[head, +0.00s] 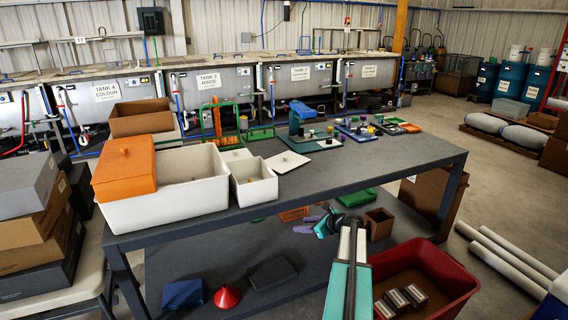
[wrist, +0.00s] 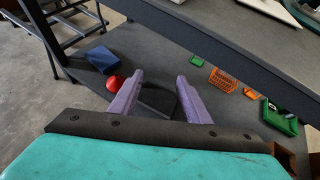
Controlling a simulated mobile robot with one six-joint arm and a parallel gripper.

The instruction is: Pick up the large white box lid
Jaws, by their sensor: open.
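A large open white box (head: 190,192) stands at the left front of the grey table. One flat white lid (head: 288,161) with a small knob lies right of the smaller box; another white panel (head: 236,155) shows behind that box, partly hidden. I cannot tell which is the large box's lid. My gripper (head: 306,225) is open and empty below the tabletop's front edge, away from both; its purple fingers also show in the wrist view (wrist: 160,82).
The table edge (head: 330,190) lies between my gripper and the tabletop. The lower shelf holds a red funnel (head: 227,297), a blue box (head: 183,293) and an orange basket (wrist: 222,79). A red bin (head: 440,265) stands at right. The tabletop's right front is clear.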

